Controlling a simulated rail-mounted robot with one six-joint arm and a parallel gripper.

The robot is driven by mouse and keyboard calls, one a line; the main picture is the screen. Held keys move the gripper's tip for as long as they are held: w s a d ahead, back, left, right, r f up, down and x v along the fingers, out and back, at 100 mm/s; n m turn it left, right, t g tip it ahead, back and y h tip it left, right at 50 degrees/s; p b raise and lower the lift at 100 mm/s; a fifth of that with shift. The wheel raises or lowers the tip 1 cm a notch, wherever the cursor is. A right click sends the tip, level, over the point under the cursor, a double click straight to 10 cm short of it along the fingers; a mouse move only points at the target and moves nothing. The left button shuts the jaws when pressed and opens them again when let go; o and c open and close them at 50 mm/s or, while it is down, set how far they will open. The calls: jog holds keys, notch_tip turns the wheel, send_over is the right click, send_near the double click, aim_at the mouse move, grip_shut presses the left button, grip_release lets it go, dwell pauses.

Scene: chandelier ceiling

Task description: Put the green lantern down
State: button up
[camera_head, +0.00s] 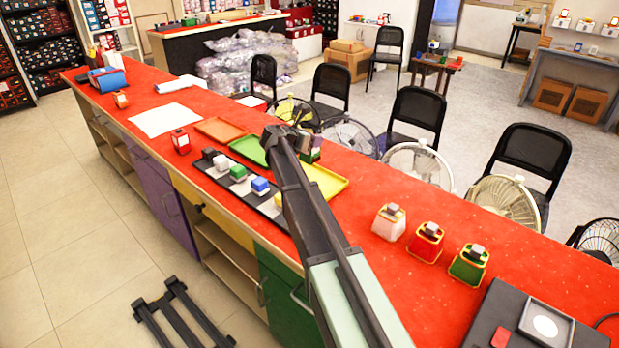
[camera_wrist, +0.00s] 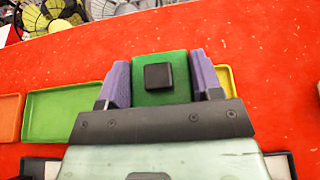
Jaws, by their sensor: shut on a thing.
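My gripper (camera_wrist: 165,78) has purple fingers and is shut on the green lantern (camera_wrist: 172,57), which has a dark square cap. In the head view, the lantern (camera_head: 315,156) shows partly behind my arm, above the red counter's far side. I cannot tell whether its base touches the counter. In the wrist view, a green tray (camera_wrist: 62,116) lies to the left of my gripper and a yellow tray (camera_wrist: 226,82) to the right, partly hidden.
The red counter (camera_head: 560,262) also bears an orange tray (camera_head: 221,129), a red lantern (camera_head: 181,141), a board with several coloured blocks (camera_head: 238,172), and white (camera_head: 388,226), red (camera_head: 426,243) and green (camera_head: 467,267) holders. Fans and chairs stand behind.

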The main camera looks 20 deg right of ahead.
aim_at(305, 158)
notch_tip(305, 158, down, 8)
jog(key=b, duration=0.5)
jog(key=shift+r, duration=0.4)
jog(key=shift+f, duration=0.15)
jog(key=o, duration=1.6)
jog(key=shift+c, duration=0.2)
